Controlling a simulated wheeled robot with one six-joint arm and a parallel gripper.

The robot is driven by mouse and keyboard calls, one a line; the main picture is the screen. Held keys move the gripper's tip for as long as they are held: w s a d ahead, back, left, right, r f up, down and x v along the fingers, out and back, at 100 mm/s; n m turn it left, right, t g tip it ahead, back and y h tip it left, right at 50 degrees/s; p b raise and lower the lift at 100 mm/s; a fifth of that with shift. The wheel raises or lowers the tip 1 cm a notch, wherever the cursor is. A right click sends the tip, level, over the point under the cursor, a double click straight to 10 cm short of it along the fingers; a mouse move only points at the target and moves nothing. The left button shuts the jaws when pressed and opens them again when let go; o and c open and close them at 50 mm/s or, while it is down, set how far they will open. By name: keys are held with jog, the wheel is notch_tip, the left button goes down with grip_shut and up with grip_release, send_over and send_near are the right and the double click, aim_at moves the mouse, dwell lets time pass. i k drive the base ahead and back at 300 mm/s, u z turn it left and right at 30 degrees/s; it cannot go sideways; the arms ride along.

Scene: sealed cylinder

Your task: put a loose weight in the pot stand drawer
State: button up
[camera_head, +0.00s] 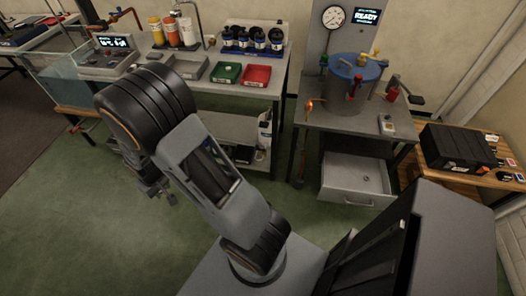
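The pot stand (320,117) bears a grey pot (343,98) with a blue lid (358,68). Its drawer (345,197) is pulled out below the top, and its light interior shows. A tiny mark or object (365,180) is on the drawer floor, too small to identify. No loose weight can be made out for certain. My gripper (160,192) hangs at the left over the green floor, well away from the drawer. It is partly hidden behind my arm, and its finger opening is not clear.
The back bench (272,88) carries a grey tray (186,68), a green bin (226,72), a red bin (256,75) and several bottles. A wooden table (437,160) at right holds a black case (455,148) and small items. Green floor lies clear before the drawer.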

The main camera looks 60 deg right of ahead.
aim_at(338, 179)
jog(key=z, duration=1.2)
